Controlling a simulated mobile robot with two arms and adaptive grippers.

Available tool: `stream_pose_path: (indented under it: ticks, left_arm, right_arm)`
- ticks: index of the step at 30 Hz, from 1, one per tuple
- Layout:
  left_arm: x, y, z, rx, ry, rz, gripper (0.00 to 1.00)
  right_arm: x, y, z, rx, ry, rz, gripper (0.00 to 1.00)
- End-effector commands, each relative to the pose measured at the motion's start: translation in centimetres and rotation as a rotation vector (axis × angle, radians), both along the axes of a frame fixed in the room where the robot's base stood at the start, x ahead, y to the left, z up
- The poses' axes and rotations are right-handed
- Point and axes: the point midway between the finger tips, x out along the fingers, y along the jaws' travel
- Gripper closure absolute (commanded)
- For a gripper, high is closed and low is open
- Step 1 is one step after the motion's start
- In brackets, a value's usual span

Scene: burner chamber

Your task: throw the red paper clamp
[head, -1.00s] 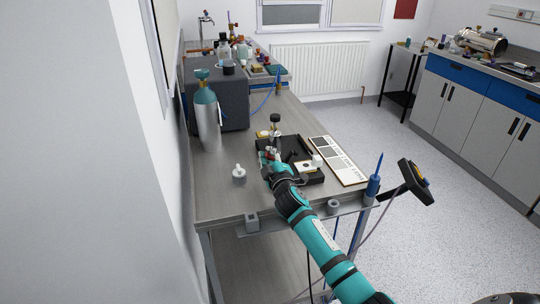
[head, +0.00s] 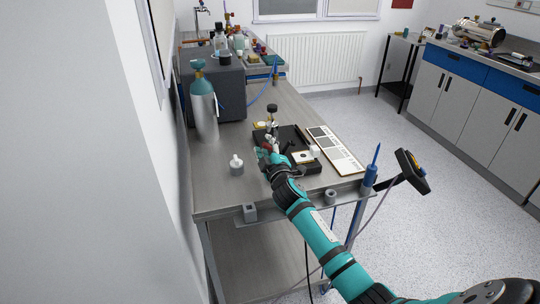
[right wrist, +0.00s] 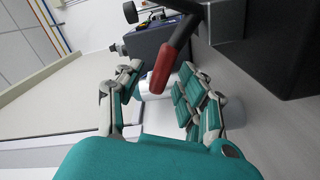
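The red paper clamp (right wrist: 167,66) shows in the right wrist view as a red grip on a dark bar that runs up to the right. In the head view a small red patch of it (head: 267,147) shows by my gripper, mostly hidden. My right gripper (head: 264,158) is at the near left of the black apparatus on the table. In the right wrist view my right gripper (right wrist: 160,77) is open, with its fingers on either side of the red grip and gaps visible. My left gripper is not in view.
The black apparatus (head: 296,134) sits on the metal table (head: 217,195). A labelled white board (head: 337,151) lies to its right. A small white-grey fitting (head: 237,168) stands left of my gripper. A teal-topped gas cylinder (head: 203,110) stands farther left. The table's near left is clear.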

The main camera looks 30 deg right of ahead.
Motion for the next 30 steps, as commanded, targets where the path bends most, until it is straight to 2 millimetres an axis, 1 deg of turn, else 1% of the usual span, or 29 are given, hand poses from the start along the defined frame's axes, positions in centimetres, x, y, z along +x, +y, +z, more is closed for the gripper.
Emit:
stream_pose_path:
  ticks: [5, 9, 12, 15, 18, 21, 30]
  left_arm:
    - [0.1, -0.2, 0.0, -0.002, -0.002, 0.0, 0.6]
    - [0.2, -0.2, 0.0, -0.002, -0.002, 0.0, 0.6]
    - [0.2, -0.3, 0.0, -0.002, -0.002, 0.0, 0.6]
    - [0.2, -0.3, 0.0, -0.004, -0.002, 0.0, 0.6]
    - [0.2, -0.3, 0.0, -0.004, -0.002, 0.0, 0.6]
    - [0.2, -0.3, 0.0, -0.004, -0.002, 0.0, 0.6]
    - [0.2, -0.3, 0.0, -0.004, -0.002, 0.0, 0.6]
  right_arm:
    - [-3.0, 0.7, -0.2, -0.001, 0.003, 0.001, 0.62]
    - [-6.1, 1.4, -0.2, 0.0, 0.003, 0.001, 0.62]
    - [-8.0, 1.9, -0.2, 0.0, 0.003, 0.001, 0.62]
    - [-9.5, 2.3, -0.2, 0.001, 0.003, 0.001, 0.62]
    - [-10.5, 2.6, -0.2, 0.0, 0.003, 0.001, 0.62]
    - [-11.0, 2.7, -0.1, 0.0, 0.002, 0.0, 0.62]
    - [-11.1, 2.7, -0.1, -0.001, 0.002, 0.0, 0.62]
